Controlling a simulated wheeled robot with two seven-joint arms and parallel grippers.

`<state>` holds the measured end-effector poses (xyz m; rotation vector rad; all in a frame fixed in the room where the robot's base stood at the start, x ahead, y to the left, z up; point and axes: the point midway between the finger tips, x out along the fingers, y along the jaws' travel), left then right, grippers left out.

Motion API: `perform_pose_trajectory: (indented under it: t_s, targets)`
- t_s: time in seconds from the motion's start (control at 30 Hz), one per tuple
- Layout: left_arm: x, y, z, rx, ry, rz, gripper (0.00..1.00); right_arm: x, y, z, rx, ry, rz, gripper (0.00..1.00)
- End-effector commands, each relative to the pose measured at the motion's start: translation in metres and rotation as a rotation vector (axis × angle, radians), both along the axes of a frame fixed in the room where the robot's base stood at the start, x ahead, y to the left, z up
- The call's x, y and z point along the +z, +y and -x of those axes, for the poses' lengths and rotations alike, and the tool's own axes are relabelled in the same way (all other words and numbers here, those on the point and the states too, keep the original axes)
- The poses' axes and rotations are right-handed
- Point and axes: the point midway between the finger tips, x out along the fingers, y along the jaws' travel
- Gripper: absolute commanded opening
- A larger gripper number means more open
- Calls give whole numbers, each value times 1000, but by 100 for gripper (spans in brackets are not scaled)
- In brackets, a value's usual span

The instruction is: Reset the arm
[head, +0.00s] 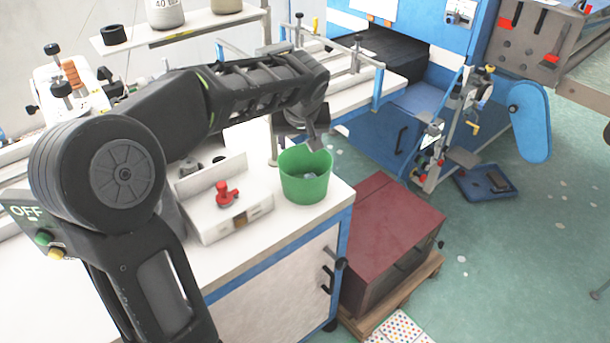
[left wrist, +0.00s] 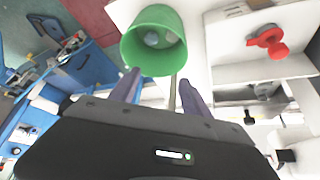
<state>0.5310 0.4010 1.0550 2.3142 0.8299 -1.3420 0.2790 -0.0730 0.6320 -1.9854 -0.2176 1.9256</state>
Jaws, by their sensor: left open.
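My left arm comes in from the left in the head view and reaches over the white worktop. My left gripper (head: 313,138) is just above and beside the rim of a green bucket (head: 306,182). In the left wrist view my left gripper (left wrist: 161,92) has its two fingers apart with nothing between them. The green bucket (left wrist: 150,58) lies beyond the fingertips there, with small grey and white pieces inside. My right gripper is not in view.
A white box with a red knob (head: 227,193) stands left of the bucket on the worktop (head: 262,240). A dark red cabinet (head: 395,222) stands on a pallet to the right. A blue machine (head: 400,50) is behind. Green floor (head: 500,280) is open at right.

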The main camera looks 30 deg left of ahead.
Motion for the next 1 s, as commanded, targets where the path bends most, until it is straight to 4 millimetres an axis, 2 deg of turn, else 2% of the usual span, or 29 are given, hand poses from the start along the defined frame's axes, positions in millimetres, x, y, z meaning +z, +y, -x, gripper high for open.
perform_pose_trajectory:
  t_s: [0.63,0.73,0.77,0.87,0.97,1.0]
  targets:
    - [0,0,0,-13,3,-5,55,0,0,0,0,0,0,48]
    - [4,-5,-13,-85,-30,-17,55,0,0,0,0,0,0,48]
    - [4,-9,-18,-117,-46,-16,55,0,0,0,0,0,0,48]
    - [-6,-39,-38,-260,-114,12,55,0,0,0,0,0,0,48]
    - [-46,-84,-53,-409,-150,69,55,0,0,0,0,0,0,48]
    - [-67,-104,-56,-460,-158,97,55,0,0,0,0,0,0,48]
